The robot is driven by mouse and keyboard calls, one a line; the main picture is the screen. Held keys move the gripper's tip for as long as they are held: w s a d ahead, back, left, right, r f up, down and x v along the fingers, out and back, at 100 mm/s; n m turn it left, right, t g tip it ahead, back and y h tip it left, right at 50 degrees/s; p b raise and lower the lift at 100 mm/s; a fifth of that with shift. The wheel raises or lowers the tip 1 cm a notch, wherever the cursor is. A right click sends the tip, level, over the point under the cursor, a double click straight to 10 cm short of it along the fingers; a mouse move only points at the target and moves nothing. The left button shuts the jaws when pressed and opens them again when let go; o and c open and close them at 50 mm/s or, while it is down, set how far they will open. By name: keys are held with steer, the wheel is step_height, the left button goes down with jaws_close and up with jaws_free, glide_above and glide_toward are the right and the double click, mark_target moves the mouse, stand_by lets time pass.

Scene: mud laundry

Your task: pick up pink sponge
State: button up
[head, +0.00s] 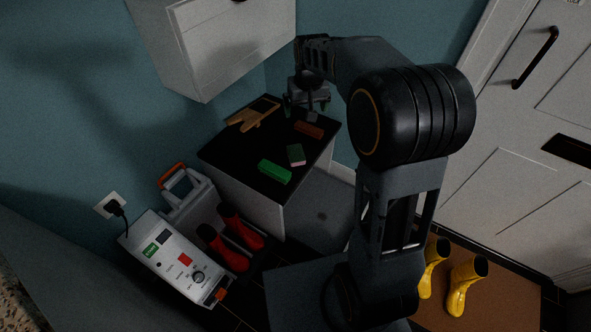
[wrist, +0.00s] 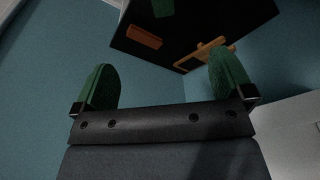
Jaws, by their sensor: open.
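The pink sponge (head: 296,154) appears as a small block with a dull, pale pinkish top and a green side. It lies on the dark top of a white cabinet (head: 211,155), between a green block and an orange-brown block. My gripper (head: 311,110) is above the back part of the cabinet top, beyond the sponge in the head view. In the wrist view my gripper (wrist: 165,80) has its two green-padded fingers wide apart with nothing between them. I cannot pick out the sponge there.
Red boots (head: 223,248) and a white machine (head: 173,257) stand on the floor at left; yellow boots (head: 466,285) at right.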

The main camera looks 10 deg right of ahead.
steer(key=b, duration=0.9)
glide_toward(296, 153)
steer(key=shift+g, duration=0.4)
steer(key=f+b, duration=0.1)
steer(key=f, duration=0.1)
steer(key=w+f+b, duration=0.1)
steer(key=shift+w+d+f+b, duration=0.1)
steer(key=shift+w+f+b, duration=0.05)
steer(key=shift+f+b, duration=0.25)
steer(key=shift+w+f+b, duration=0.2)
steer(key=shift+f+b, duration=0.65)
steer(key=shift+f, duration=0.8)
steer(key=shift+w+f+b, duration=0.2)
steer(key=shift+f+b, duration=0.65)
steer(key=shift+f, duration=0.8)
steer(key=shift+r, duration=0.1)
steer(key=c, duration=1.1)
steer(key=shift+o, duration=0.2)
steer(key=shift+r, duration=0.1)
